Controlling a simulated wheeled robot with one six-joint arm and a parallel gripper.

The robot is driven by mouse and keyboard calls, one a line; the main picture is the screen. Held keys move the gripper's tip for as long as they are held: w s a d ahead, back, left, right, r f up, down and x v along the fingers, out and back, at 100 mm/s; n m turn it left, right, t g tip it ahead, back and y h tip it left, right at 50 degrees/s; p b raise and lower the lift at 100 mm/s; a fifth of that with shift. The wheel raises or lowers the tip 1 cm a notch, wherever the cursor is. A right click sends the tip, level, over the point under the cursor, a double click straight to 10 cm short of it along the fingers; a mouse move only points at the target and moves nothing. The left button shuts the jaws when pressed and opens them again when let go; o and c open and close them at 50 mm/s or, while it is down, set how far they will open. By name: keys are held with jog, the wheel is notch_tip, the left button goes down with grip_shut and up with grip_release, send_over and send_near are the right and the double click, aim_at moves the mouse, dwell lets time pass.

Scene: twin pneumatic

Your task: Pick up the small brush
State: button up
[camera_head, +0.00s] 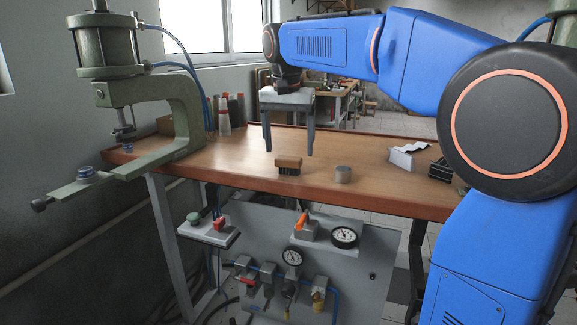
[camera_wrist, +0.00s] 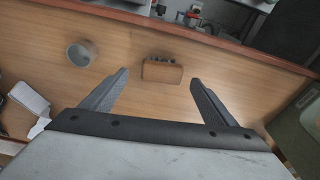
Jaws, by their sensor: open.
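The small brush (camera_head: 288,165) has a brown wooden back and dark bristles. It stands bristles down on the wooden table (camera_head: 226,170), near the front edge. In the wrist view the brush (camera_wrist: 162,71) lies beyond the fingertips, roughly centred between them. My gripper (camera_head: 289,152) is open and empty, pointing down above the table near the brush. In the wrist view both fingers of my gripper (camera_wrist: 158,75) are spread apart. Neither finger is seen touching the brush, and the exact height above it is hard to tell.
A grey cylinder (camera_head: 342,174) stands right of the brush; it also shows in the wrist view (camera_wrist: 82,53). A white bracket-like piece (camera_head: 402,157) and a black item (camera_head: 440,170) are farther right. A green pneumatic press (camera_head: 183,112) occupies the left end. Bottles (camera_head: 224,116) stand behind it.

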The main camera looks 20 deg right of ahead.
aim_at(288, 157)
jog(key=f, duration=0.3)
jog(key=w+f, duration=0.1)
jog(key=f, duration=0.1)
jog(key=c, duration=1.2)
